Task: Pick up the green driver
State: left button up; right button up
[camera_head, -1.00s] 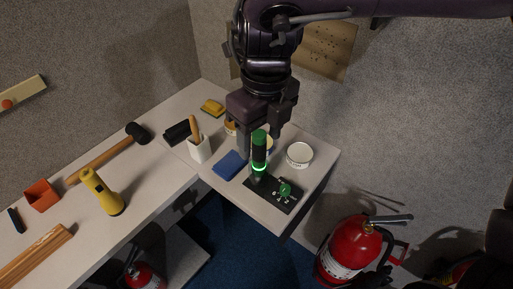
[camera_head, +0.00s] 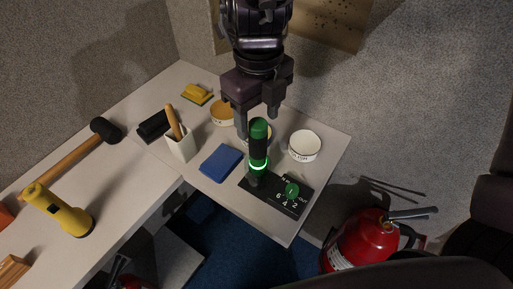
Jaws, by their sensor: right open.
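The green driver (camera_head: 258,148) stands upright, with a green top, a black grip band and a glowing green ring low on it. Its foot is at the left part of a black plate (camera_head: 262,196) with white numbers and a small green knob (camera_head: 291,190). My right gripper (camera_head: 257,122) comes down from the top of the picture, open and empty. Its two fingers point down close to the driver's top, one to the left and one to the right in the picture. I cannot tell the exact depth gap. My left gripper is not in view.
A blue cloth-like block (camera_head: 221,163), a white holder (camera_head: 181,147) and a white round tin (camera_head: 304,146) stand around the driver. A yellow flashlight (camera_head: 62,212) and a mallet (camera_head: 103,131) lie left. A red extinguisher (camera_head: 360,242) stands beyond the table edge.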

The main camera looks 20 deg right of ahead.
aim_at(258, 139)
jog(key=f, duration=0.2)
jog(key=s+f+p, duration=0.1)
jog(key=f, duration=0.1)
jog(key=shift+f, duration=0.3)
jog(key=shift+a+f, duration=0.1)
jog(key=shift+f, duration=0.45)
grip_shut()
jog(key=shift+w+r, duration=0.1)
jog(key=shift+r, duration=0.1)
notch_tip(258, 139, up, 11)
jog(key=shift+f, duration=0.1)
notch_tip(258, 139, up, 9)
jog(key=p, duration=0.2)
